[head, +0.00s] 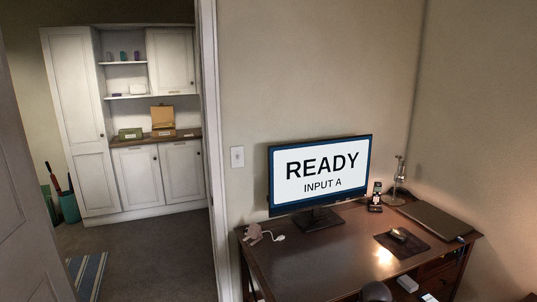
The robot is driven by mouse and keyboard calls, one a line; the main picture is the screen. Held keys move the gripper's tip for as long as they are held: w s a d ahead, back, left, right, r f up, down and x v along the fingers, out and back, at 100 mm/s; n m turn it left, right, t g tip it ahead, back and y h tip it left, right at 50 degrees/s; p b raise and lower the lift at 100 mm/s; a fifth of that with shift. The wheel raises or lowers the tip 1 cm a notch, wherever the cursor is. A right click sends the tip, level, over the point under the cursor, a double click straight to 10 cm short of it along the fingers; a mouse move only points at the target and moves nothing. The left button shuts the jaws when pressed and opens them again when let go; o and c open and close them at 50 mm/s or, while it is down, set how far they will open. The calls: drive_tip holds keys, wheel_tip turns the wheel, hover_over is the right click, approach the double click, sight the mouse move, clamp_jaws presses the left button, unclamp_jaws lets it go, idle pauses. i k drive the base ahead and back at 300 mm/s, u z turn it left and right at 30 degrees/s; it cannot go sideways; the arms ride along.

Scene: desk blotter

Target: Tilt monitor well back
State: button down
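The monitor (320,202) stands at the back left of the wooden desk. Its screen is lit and reads "READY INPUT A" inside a blue border. The screen looks close to upright on its dark stand (316,219); its exact tilt is hard to tell from here. The back of the monitor and its hinge are hidden. My gripper is not in view.
The desk (335,259) also holds a phone on a dock (375,197), a lamp (399,180), a closed laptop (437,220), a dark mat (391,248) with a mouse, and a cable with plug (265,235). A doorway opens at left.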

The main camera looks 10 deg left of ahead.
sight(307, 176)
drive_tip(key=k, duration=0.85)
drive_tip(key=z, duration=0.2)
drive_tip(key=i, duration=2)
drive_tip(key=u, duration=0.55)
